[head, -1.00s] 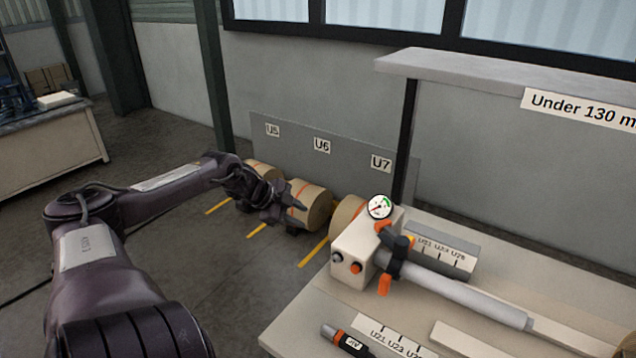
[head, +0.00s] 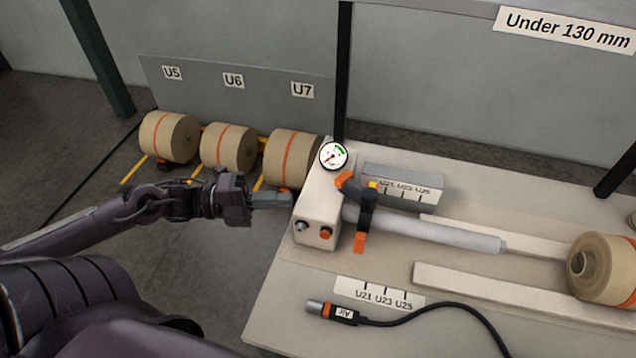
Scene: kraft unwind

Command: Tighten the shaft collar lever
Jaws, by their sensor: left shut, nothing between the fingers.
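The shaft collar (head: 368,204) is a black ring around the grey shaft (head: 430,232), close to the white box (head: 318,205). An orange lever (head: 360,243) hangs down at the collar's front. Another orange piece (head: 347,181) shows at the top, between the collar and the box. My left gripper (head: 288,199) is shut and empty, pointing right, with its tips at the left side of the box. I cannot tell whether they touch it. The box stands between the gripper and the collar. My right gripper is not in view.
A round gauge (head: 333,155) and two knobs are on the box. An air hose (head: 440,312) lies on the bench (head: 290,300) in front. A kraft roll (head: 603,268) lies at the right. A post (head: 343,75) rises behind the box.

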